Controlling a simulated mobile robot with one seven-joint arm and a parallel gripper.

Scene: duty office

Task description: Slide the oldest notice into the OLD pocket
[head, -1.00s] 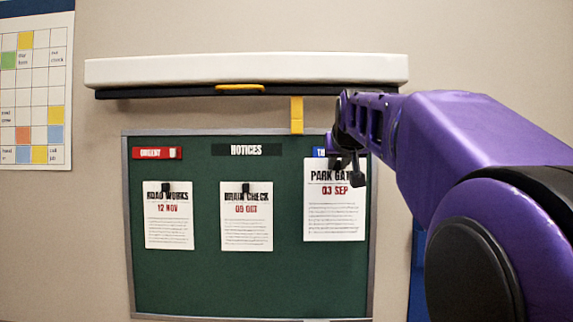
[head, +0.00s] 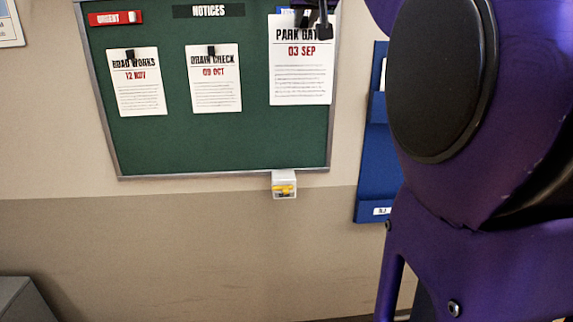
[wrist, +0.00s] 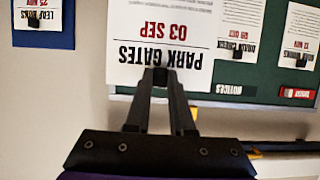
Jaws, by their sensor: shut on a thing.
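The PARK GATES notice (head: 300,75), dated 03 SEP, is a white sheet in front of the board's right part. My gripper (head: 318,25) is shut on its top edge. In the wrist view, the notice (wrist: 165,30) appears upside down, with my gripper (wrist: 160,78) at its heading. It looks larger than the pinned sheets and covers part of the board's frame. ROAD WORKS (head: 137,85), 12 NOV, and DRAIN CHECK (head: 213,85), OCT, hang from black clips. A blue wall pocket rack (head: 372,150) is right of the board, partly behind my arm; its small label is unreadable.
The green board (head: 200,140) has a grey frame. A small white box (head: 284,185) with yellow contents sits under its lower edge. A grey cabinet (head: 25,300) stands at lower left. In the wrist view, another notice dated 25 NOV (wrist: 38,12) shows on blue.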

